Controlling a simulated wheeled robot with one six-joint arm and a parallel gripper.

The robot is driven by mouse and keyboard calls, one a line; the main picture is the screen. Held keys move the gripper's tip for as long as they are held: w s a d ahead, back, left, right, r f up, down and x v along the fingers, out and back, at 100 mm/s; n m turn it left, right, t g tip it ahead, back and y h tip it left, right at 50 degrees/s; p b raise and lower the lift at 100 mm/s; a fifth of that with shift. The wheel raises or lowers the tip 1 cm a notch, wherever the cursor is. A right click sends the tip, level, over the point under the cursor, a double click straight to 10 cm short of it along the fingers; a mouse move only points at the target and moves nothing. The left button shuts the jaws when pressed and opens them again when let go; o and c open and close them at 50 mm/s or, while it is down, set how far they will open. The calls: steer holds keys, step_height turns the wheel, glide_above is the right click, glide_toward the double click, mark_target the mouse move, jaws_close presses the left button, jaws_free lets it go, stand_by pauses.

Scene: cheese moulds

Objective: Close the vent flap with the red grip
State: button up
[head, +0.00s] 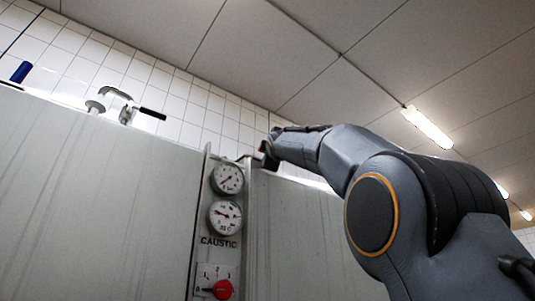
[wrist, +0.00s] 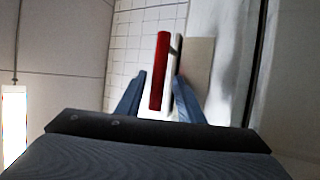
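In the wrist view the red grip (wrist: 160,65) is an upright bar, joined by a short stem to a pale beige plate (wrist: 198,75) that looks like the vent flap. My gripper (wrist: 160,77) is open, with one blue-grey finger on each side of the bar's lower part. Gaps show between the bar and both fingers. I cannot tell how deep the bar sits between them. In the head view my gripper (head: 266,152) is at the top edge of the grey tank wall. The red grip and flap are not visible there.
A panel with two gauges (head: 227,198) and a red knob (head: 223,289) is on the tank wall (head: 110,190) below my gripper. A black-handled fitting (head: 128,108) and a blue handle (head: 20,72) stand at the tank's top, left.

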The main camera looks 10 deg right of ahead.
steer(key=b+v, duration=0.5)
steer(key=v, duration=0.2)
steer(key=shift+s+f, duration=0.15)
steer(key=shift+s, duration=0.25)
stand_by(0.3)
